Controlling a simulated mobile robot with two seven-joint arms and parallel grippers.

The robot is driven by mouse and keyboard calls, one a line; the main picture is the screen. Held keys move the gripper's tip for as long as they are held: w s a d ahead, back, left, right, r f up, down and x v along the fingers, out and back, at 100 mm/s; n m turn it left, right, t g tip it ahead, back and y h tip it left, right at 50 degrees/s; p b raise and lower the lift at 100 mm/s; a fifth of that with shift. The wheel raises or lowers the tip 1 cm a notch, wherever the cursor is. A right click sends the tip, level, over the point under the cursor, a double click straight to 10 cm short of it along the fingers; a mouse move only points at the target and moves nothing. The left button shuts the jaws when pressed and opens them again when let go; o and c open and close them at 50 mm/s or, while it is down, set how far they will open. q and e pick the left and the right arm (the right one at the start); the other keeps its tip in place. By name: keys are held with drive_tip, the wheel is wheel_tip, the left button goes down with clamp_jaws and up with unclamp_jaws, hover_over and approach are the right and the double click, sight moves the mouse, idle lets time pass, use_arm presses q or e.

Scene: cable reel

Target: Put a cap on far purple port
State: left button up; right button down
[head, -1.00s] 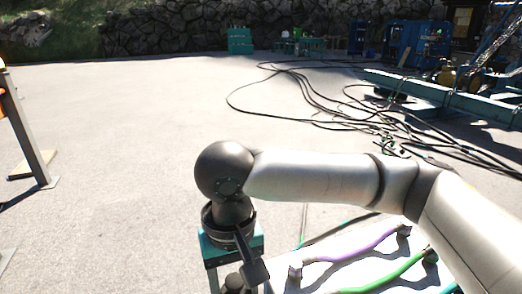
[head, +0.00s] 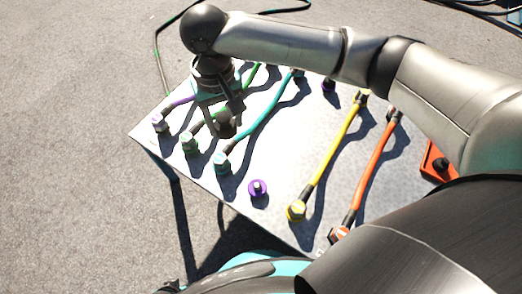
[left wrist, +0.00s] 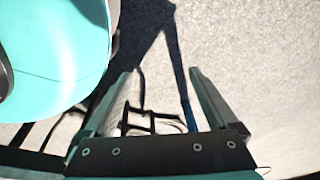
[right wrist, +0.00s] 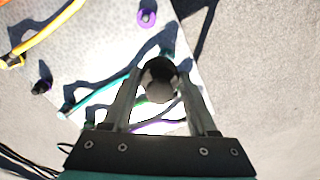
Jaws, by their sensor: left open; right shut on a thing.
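My right gripper (right wrist: 160,95) is shut on a round black cap (right wrist: 160,80); in the head view the cap (head: 227,122) hangs above the left part of the panel, over the green and teal cables. The far purple port (head: 328,86) is at the panel's far edge, right of the teal cable's far end. It looks dark, partly shaded. The near purple port (head: 258,188), a purple ring with a pale centre, is at the near edge, uncovered and apart from the cap. My left gripper (left wrist: 163,82) is open and empty over the ground.
The pale panel (head: 280,215) carries purple, green, teal (head: 262,125), yellow (head: 338,150) and orange (head: 376,165) cables joining near and far ports. A red box (head: 436,160) with a black piece stands at the right, partly behind my arm. Black cables lie on the ground beyond.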

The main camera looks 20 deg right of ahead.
wheel_tip(320, 180, down, 10)
drive_tip(key=d+p, duration=0.1)
drive_tip(key=d, duration=0.1)
use_arm(q)
drive_tip(key=s+a, duration=0.3)
use_arm(e)
drive_tip(key=n, duration=0.2)
hover_over(258, 186)
drive_tip(key=shift+f, duration=4.2)
drive_tip(key=f+b, duration=0.3)
drive_tip(key=b, duration=0.1)
drive_tip(key=shift+w+a, duration=0.1)
drive_tip(key=shift+w, duration=0.15)
wheel_tip(258, 186, down, 4)
drive_tip(key=b, duration=0.4)
drive_tip(key=shift+r+b, duration=0.15)
drive_tip(key=shift+b, duration=0.15)
use_arm(q)
drive_tip(key=w+d+r+t, duration=0.1)
drive_tip(key=w+d+r, duration=0.7)
drive_tip(key=w+r, duration=0.4)
drive_tip(key=shift+d+r+h, duration=0.15)
drive_tip(key=shift+d+h, duration=0.15)
drive_tip(key=shift+h, duration=0.1)
use_arm(e)
drive_tip(key=shift+f, duration=0.7)
use_arm(q)
drive_tip(key=shift+r, duration=0.15)
use_arm(e)
drive_tip(key=shift+s, duration=0.1)
